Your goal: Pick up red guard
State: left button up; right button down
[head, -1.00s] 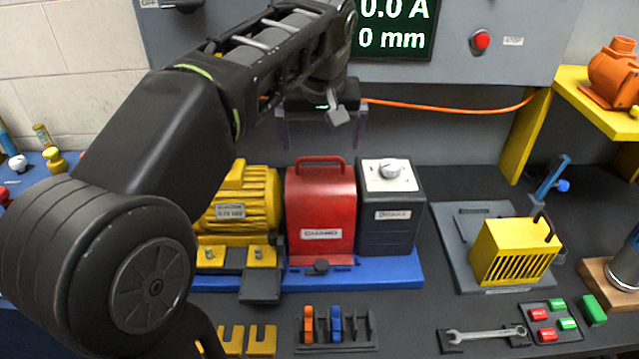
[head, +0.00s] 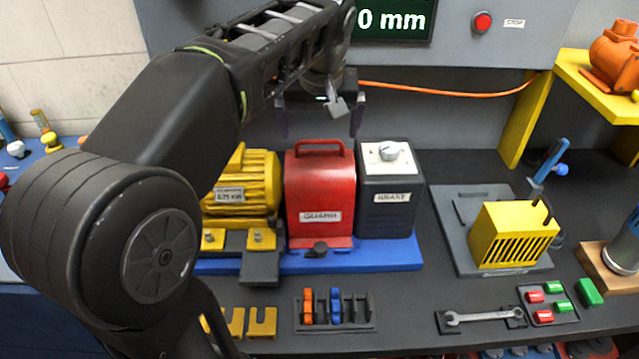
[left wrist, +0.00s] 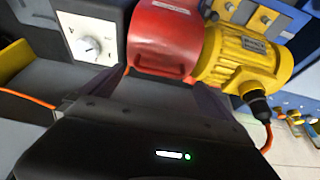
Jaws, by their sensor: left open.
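The red guard (head: 320,190) is a red box with a loop handle on top and a label reading GUARD. It stands upright on the blue base between the yellow motor (head: 242,185) and the dark brake box (head: 388,205). My left gripper (head: 320,122) is open and empty. Its two fingers are spread above and apart from the guard's handle. My right gripper is in neither view.
The blue base (head: 400,256) carries the motor, guard and brake. A fork rack (head: 362,326), wrench (head: 485,315) and yellow grated block (head: 513,235) lie in front and to the right. An orange cable (head: 440,92) runs behind the gripper.

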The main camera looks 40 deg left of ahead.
aim_at(319, 141)
pick_arm(q)
jog(key=p+x, duration=0.1)
jog(key=x, duration=0.4)
jog(key=shift+c, duration=0.4)
jog(key=c, duration=1.7)
jog(key=shift+c, duration=0.2)
jog(key=shift+r, duration=0.15)
